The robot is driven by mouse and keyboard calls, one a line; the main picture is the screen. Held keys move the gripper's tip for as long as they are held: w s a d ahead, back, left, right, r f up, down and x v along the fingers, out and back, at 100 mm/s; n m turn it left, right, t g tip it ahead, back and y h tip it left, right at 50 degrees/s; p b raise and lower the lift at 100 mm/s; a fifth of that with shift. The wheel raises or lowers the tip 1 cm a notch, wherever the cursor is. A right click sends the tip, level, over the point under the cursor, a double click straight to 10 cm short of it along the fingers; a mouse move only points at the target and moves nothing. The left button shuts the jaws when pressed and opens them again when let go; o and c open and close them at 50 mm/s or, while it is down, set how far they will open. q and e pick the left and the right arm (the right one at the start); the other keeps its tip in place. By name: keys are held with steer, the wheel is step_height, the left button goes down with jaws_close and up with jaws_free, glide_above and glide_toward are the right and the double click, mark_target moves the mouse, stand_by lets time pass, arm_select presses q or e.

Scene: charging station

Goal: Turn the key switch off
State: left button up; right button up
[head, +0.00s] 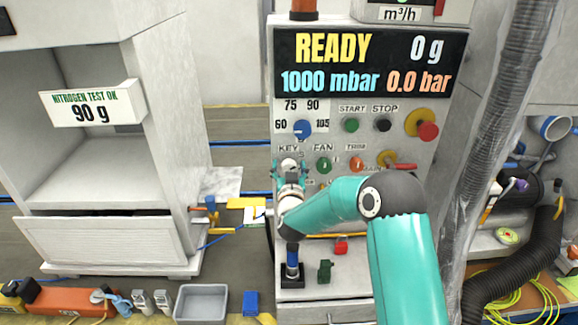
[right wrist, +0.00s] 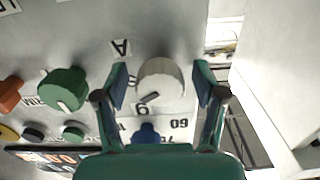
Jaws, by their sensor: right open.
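The key switch is a pale round knob (right wrist: 161,78) on the grey control panel, with a dark mark on its face near a small label. In the head view it is the pale knob (head: 289,164) below the KEY label, partly hidden by my gripper. My right gripper (head: 290,177) is at the panel in front of it. In the right wrist view my right gripper (right wrist: 160,84) is open, with one finger on each side of the knob. Gaps show between the fingers and the knob, so it is not clamped. My left gripper is out of view.
A green FAN knob (head: 324,165) and an orange TRIM knob (head: 356,163) sit to the right. A blue dial (head: 302,129) is above. The display (head: 370,63) reads READY. A white cabinet (head: 100,130) stands left and a ribbed hose (head: 495,120) right.

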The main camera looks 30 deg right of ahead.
steer(key=c, duration=1.1)
steer(key=shift+c, duration=0.2)
steer(key=shift+f+n+b, duration=0.15)
steer(key=shift+n+b, duration=0.85)
steer(key=shift+b, duration=0.05)
steer(key=shift+n+b, duration=0.8)
steer(key=shift+n, duration=0.4)
steer(key=n+b, duration=0.1)
steer(key=n, duration=0.2)
steer(key=shift+n, duration=2.3)
steer(key=shift+a, duration=0.1)
